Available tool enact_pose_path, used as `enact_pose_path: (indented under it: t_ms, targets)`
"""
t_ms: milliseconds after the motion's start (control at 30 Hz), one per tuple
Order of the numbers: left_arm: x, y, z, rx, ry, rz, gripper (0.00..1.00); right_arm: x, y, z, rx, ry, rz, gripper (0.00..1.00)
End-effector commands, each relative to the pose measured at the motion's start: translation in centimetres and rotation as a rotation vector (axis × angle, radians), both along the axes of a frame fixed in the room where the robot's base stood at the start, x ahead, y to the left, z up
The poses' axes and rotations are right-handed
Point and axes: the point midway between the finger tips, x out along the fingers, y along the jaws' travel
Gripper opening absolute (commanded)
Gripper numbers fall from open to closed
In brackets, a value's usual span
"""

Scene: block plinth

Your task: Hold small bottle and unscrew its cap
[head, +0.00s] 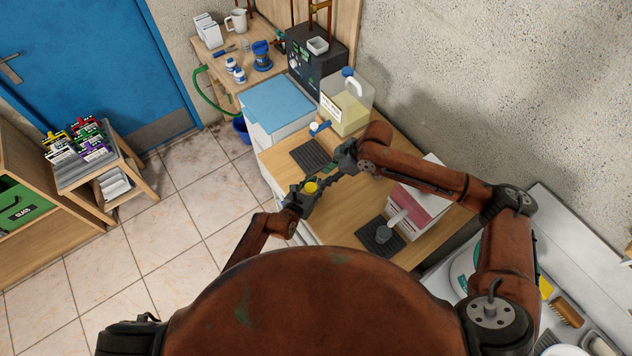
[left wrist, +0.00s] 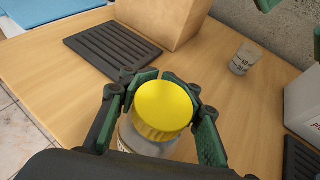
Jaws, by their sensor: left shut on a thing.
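The small bottle's yellow cap (head: 311,187) shows in the head view, and the cap (left wrist: 163,106) is seen from above in the left wrist view. The clear body of the small bottle (left wrist: 140,142) is partly hidden below it. My left gripper (head: 306,191) is shut around the bottle just under the cap, with a finger on each side. My right gripper (head: 340,165) is close by, above and right of the cap in the head view, and does not touch it. Its fingers are apart at the upper right edge of the left wrist view, with nothing between them.
The wooden counter (left wrist: 60,60) lies below. A black ribbed mat (head: 312,155), a small clear cup (left wrist: 243,58), a yellow-filled jug (head: 345,105), a pink-and-white box (head: 415,208) and a second dark mat (head: 380,238) stand around. Bare counter lies between them.

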Motion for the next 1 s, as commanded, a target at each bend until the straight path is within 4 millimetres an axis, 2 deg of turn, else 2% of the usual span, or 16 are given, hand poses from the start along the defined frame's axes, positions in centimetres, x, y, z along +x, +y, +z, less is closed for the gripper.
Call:
enact_pose_path:
  t_ms: [233, 300, 333, 767, 1000]
  targets:
    - [-0.04, 0.04, -0.10, 0.001, 0.002, 0.000, 0.01, 0.00, 0.00, 0.00, 0.000, 0.000, 0.000, 0.29]
    - [-0.04, 0.04, -0.11, 0.001, 0.002, 0.000, 0.00, 0.00, 0.00, 0.00, 0.000, 0.000, 0.000, 0.29]
    - [-0.04, 0.04, -0.11, 0.001, 0.002, 0.000, 0.25, 0.00, 0.00, 0.00, 0.000, 0.000, 0.000, 0.29]
    - [-0.02, 0.02, -0.05, 0.000, 0.001, 0.000, 0.55, 0.00, 0.00, 0.00, 0.000, 0.000, 0.000, 0.29]
    - [-0.02, 0.01, -0.03, 0.000, 0.001, 0.000, 0.55, 0.00, 0.00, 0.00, 0.000, 0.000, 0.000, 0.29]
